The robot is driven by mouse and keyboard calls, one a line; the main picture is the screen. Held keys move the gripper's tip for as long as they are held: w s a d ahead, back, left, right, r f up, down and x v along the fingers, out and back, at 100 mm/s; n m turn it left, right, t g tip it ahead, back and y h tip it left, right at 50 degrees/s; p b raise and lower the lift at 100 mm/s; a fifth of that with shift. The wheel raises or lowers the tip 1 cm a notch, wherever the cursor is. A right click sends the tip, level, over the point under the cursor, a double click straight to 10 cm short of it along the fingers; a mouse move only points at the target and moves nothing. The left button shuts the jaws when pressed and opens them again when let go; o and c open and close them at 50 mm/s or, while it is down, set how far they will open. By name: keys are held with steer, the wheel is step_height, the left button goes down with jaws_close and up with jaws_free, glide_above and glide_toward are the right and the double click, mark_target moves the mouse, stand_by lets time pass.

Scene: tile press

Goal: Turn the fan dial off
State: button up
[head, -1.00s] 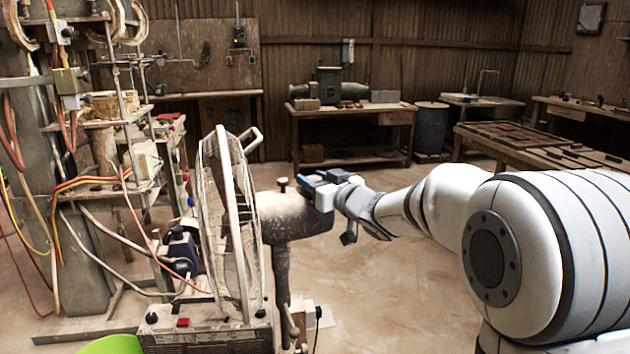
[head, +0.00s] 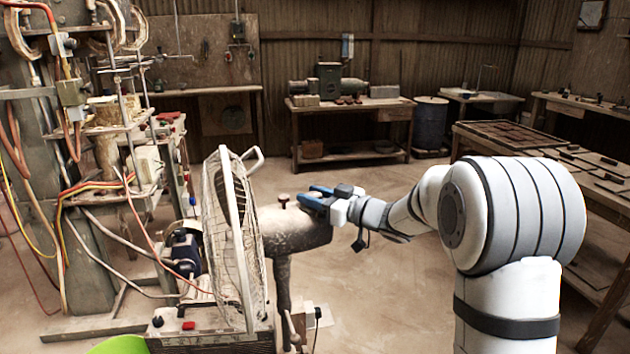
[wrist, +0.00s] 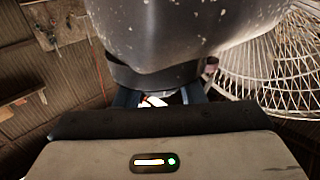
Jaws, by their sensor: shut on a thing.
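The fan (head: 230,245) stands at left centre in the head view, with a wire cage and a speckled grey motor housing (head: 295,230). My gripper (head: 306,198), with blue fingers, is at the rear upper end of the housing. A small brown knob (head: 283,199) stands up on top of the housing, just left of the fingertips. In the wrist view the housing (wrist: 190,35) fills the top and the fingers are closed around a small pale part (wrist: 155,100), apparently the fan dial, mostly hidden. The dial's setting cannot be read.
A press frame with cables (head: 90,185) is close on the left. A green rounded object (head: 118,345) is at the bottom edge. Workbenches (head: 352,108) line the back, with open floor before them.

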steer(key=n+g+y+p, duration=0.1)
steer(key=g+p, duration=0.1)
steer(key=n+g+y+p, duration=0.1)
steer(key=n+g, duration=0.1)
steer(key=shift+w+r+g+p, duration=0.1)
steer(key=shift+r+g+p, duration=0.05)
steer(key=shift+g+p, duration=0.2)
steer(key=shift+n+g+y+p, duration=0.3)
steer(key=shift+n+g+p, duration=0.6)
steer(key=shift+g, duration=0.45)
steer(key=shift+f+n+g, duration=0.2)
steer(key=shift+n+g, duration=0.1)
steer(key=o, duration=1)
steer(key=d, duration=0.7)
steer(key=shift+s+d, duration=0.3)
steer(key=shift+d, duration=0.1)
